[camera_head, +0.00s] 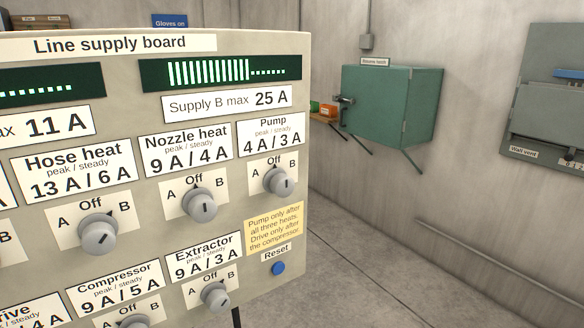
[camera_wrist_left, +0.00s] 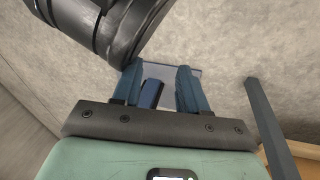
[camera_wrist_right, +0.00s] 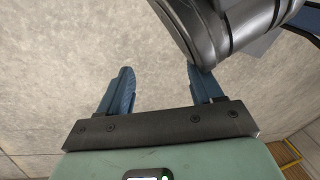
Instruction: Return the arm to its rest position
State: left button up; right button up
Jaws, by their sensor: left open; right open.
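My left gripper (camera_wrist_left: 160,88) shows in the left wrist view with its two blue fingers apart. A dark blue block (camera_wrist_left: 151,94) shows between the fingers, in front of a grey-blue panel; I cannot tell how far off it is. My right gripper (camera_wrist_right: 160,88) shows in the right wrist view, open, with only bare grey surface between its fingers. A dark rounded arm link of mine shows at the top of both wrist views. Neither gripper nor arm is in the head view.
The line supply board (camera_head: 225,105) with several knobs and a blue reset button (camera_head: 278,268) fills the head view's left. A green cabinet (camera_head: 385,105) and a grey wall unit (camera_head: 550,95) hang behind. Floor (camera_head: 370,270) right of the board is clear.

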pick_arm(q)
jog(key=s+d+r+g+p, duration=0.1)
jog(key=s+d+r+p, duration=0.1)
jog(key=r+p, duration=0.5)
jog(key=s+d+r+g+h+p, duration=0.1)
jog(key=s+r+p, duration=0.2)
jog(key=r+p, duration=0.4)
jog(key=s+d+r+m+g+p, duration=0.1)
jog(key=s+d+r+p, duration=0.1)
jog(key=r+p, duration=0.5)
notch_tip(320, 180, up, 2)
jog(key=shift+s+d+r+h+p, duration=0.25)
jog(key=shift+s+d+h+p, duration=0.05)
jog(key=shift+s+d+p, duration=0.1)
pick_arm(e)
jog(key=s+a+r+g, duration=0.1)
jog(key=s+a+r, duration=0.1)
jog(key=r, duration=0.6)
jog(key=s+a+r+g+y, duration=0.1)
jog(key=s+a+r, duration=0.1)
jog(key=r, duration=0.5)
jog(key=s+a+r+n+g, duration=0.1)
jog(key=s+r, duration=0.2)
jog(key=r, duration=0.5)
jog(key=shift+s+a+r+y, duration=0.25)
jog(key=shift+a+r+y, duration=0.1)
jog(key=shift+a+y, duration=0.05)
